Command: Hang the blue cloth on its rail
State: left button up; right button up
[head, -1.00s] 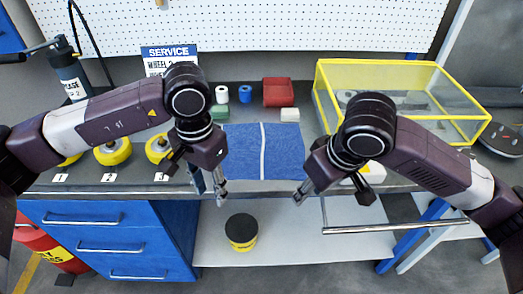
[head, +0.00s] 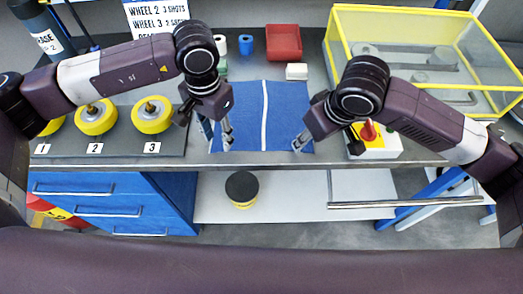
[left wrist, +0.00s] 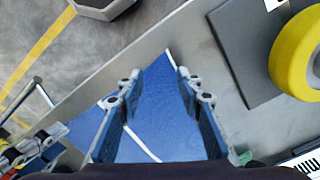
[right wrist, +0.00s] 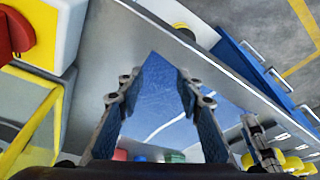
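The blue cloth (head: 283,112) with a white stripe lies flat on the workbench, reaching close to its front edge. My left gripper (head: 222,142) is at the cloth's near left corner, and my right gripper (head: 301,143) is at its near right corner. In the left wrist view the left fingers (left wrist: 154,98) are apart with the cloth showing between them. In the right wrist view the right fingers (right wrist: 158,92) are also apart, cloth between them. Contact with the cloth cannot be told. The metal rail (head: 405,203) runs horizontally below the bench front at the right, bare.
A yellow-framed clear case (head: 425,60) stands at back right. A red-knobbed yellow-white box (head: 373,142) sits right of the cloth. A red bin (head: 284,42) is behind it. A dark-topped yellow tub (head: 242,190) is on the lower shelf.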

pick_arm(q)
jog(key=shift+f, duration=0.6)
pick_arm(e)
jog(key=shift+f, duration=0.55)
pick_arm(q)
jog(key=shift+f, duration=0.15)
pick_arm(e)
jog(key=shift+f, duration=0.2)
jog(key=shift+r, duration=0.1)
pick_arm(q)
jog(key=shift+c, duration=1.4)
pick_arm(e)
jog(key=shift+c, duration=1.4)
pick_arm(q)
jog(key=shift+c, duration=1.3)
pick_arm(e)
jog(key=shift+c, duration=1.3)
pick_arm(q)
jog(key=shift+f, duration=0.1)
grip_shut()
pick_arm(e)
jog(key=shift+f, duration=0.25)
grip_shut()
